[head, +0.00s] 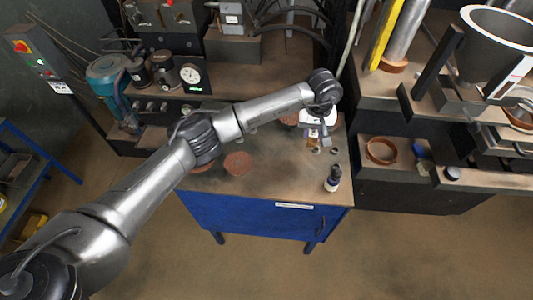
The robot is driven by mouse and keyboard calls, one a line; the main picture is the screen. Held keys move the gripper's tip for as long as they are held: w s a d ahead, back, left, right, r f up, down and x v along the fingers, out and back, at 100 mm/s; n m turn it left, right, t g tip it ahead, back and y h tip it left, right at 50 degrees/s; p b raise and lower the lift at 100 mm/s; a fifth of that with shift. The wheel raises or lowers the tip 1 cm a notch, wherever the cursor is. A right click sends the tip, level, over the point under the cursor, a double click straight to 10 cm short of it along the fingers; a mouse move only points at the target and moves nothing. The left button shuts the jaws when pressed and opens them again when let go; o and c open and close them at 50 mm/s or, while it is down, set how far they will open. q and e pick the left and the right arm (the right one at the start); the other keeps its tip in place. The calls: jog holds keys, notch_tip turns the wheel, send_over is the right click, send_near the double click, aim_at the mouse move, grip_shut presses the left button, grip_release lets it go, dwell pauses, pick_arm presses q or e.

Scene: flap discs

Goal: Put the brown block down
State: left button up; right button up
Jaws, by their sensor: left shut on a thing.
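My left arm reaches in from the lower left across the blue-fronted workbench (265,185). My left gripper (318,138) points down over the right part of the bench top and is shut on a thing. The held thing is mostly hidden and too small to make out; I cannot see the brown block clearly anywhere. I cannot tell whether what is held touches the bench. A reddish-brown flap disc (237,163) lies flat on the bench, left of the gripper. Another disc (290,118) shows partly behind my arm. My right gripper is out of view.
A small dark bottle with a white label (332,179) stands near the bench's front right corner. Small round items (334,152) lie by the gripper. A teal grinder (108,75) and a dial gauge (190,75) stand back left. Bare bench top (275,165) lies left of the bottle.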

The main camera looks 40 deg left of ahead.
pick_arm(q)
jog(key=shift+w+a+f+b, duration=0.1)
jog(key=shift+a+f+b, duration=0.05)
jog(key=shift+f, duration=0.35)
jog(key=shift+w+a+f+b, duration=0.1)
jog(key=shift+a+f+b, duration=0.05)
jog(key=shift+f, duration=0.35)
send_over(273, 159)
notch_tip(273, 159, down, 7)
jog(key=shift+r+p, duration=0.1)
jog(key=shift+p, duration=0.35)
jog(key=shift+f, duration=2)
jog(key=shift+f, duration=0.15)
jog(key=o, duration=0.9)
notch_tip(273, 159, up, 12)
jog(key=shift+r, duration=0.15)
